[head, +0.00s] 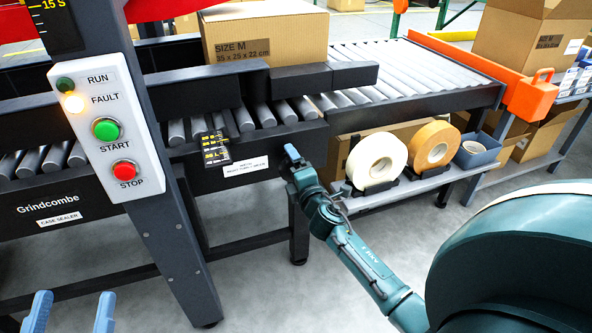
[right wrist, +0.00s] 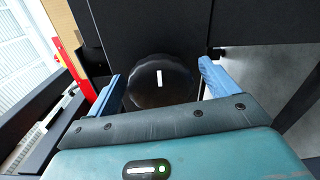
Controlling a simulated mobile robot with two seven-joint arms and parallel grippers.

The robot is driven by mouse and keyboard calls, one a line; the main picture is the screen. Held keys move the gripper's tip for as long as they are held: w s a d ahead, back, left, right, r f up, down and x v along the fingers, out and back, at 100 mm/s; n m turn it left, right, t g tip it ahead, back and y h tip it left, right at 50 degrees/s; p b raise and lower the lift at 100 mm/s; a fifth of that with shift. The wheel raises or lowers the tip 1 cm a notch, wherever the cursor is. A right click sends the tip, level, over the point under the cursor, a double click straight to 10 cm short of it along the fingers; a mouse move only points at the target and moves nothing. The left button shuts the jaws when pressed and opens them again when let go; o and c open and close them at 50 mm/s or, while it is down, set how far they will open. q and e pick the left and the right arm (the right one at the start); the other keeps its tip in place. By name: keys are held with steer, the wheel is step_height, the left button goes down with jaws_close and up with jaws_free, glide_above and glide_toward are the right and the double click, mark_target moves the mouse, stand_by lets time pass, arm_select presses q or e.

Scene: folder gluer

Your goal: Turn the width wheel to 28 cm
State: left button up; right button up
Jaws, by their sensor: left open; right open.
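The width wheel (right wrist: 161,88) is a dark, round knob with a white mark that stands nearly upright in the right wrist view. My right gripper (right wrist: 160,84) is open, with one blue finger on each side of the wheel; I cannot tell whether they touch it. In the head view my right gripper (head: 291,157) is at the machine's front rail and the wheel is hidden. A black scale (head: 213,148) with yellow marks is on the rail, its reading too small to tell. A white label (head: 246,167) is beside it. My left gripper (head: 73,312) is open and empty at the bottom left.
A cardboard box (head: 265,38) marked SIZE M sits on the rollers. The control panel (head: 104,128) has its amber FAULT lamp lit. Tape rolls (head: 377,159) stand on a low shelf to the right. The floor in front is clear.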

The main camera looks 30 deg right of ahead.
arm_select(q)
steer(key=shift+s+f+n+g+y+p, duration=0.25)
steer(key=shift+f+n+g+y+p, duration=0.15)
steer(key=shift+f+p, duration=0.4)
arm_select(e)
steer(key=v, duration=1.3)
arm_select(q)
steer(key=shift+r, duration=0.15)
arm_select(e)
steer(key=shift+a, duration=0.1)
